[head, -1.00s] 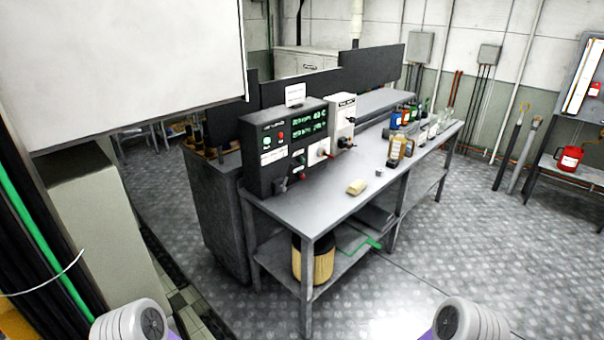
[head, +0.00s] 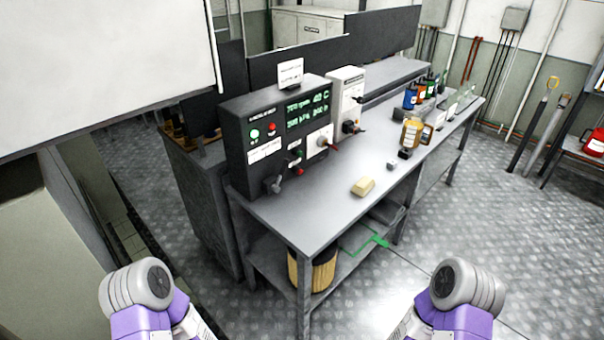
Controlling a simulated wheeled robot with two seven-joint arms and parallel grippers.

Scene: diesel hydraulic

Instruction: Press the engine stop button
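A black control panel (head: 277,137) with a lit green display stands on the left end of the grey workbench (head: 330,205). On its face are a green round light or button (head: 255,135) and a red one (head: 272,128). Lower down are a small green button (head: 299,155) and a red button (head: 299,171) under it. The labels are too small to read, so I cannot tell which red one is engine stop. Parts of both my arms show at the bottom edge, short of the bench. Neither gripper is in view.
A white box (head: 346,100) with a dark knob stands right of the panel. A yellow block (head: 362,187), an amber jug (head: 414,134) and several bottles are on the bench. A yellow-black cylinder (head: 312,270) sits on the lower shelf. The floor in front is clear.

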